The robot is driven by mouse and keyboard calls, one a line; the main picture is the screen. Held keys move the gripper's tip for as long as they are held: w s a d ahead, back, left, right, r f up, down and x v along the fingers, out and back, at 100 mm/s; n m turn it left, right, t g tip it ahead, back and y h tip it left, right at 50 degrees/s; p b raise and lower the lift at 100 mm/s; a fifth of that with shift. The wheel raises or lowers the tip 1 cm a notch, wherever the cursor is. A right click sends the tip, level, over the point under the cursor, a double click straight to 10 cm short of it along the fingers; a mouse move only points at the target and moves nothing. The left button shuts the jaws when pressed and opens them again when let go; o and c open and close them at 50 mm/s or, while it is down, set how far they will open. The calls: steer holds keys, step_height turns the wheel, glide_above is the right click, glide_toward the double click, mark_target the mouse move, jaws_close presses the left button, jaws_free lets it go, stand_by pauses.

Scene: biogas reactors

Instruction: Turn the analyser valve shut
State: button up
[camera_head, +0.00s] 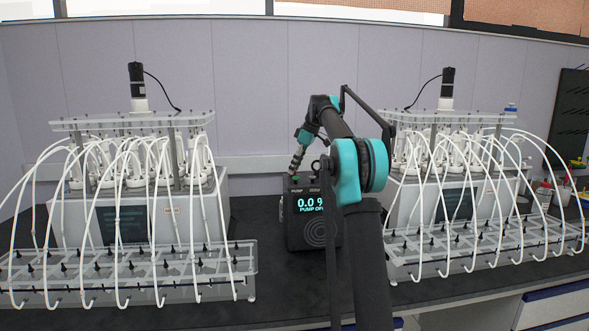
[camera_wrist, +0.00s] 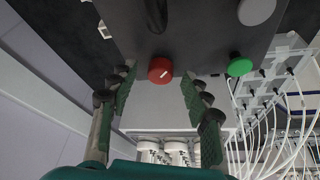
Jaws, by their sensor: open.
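The analyser (camera_head: 313,235) is a dark box at the back of the bench, its display reading 0.0 % and PUMP OFF. In the wrist view its dark panel (camera_wrist: 205,40) carries a red round knob (camera_wrist: 160,70) with a short slanted white line. This knob looks like the valve. My gripper (camera_wrist: 158,78) is open, with one finger on each side of the red knob and visible gaps between. In the head view my gripper (camera_head: 296,168) is over the top of the analyser, and my arm hides part of the box.
A green button (camera_wrist: 239,67) and a grey round knob (camera_wrist: 256,10) sit on the panel right of the red knob. Reactor units with white tubes stand left (camera_head: 130,185) and right (camera_head: 450,190) of the analyser. Clear racks (camera_head: 130,285) stand in front of them.

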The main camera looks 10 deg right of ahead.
steer(key=v, duration=0.6)
steer(key=shift+r, duration=0.4)
steer(key=shift+d, duration=0.15)
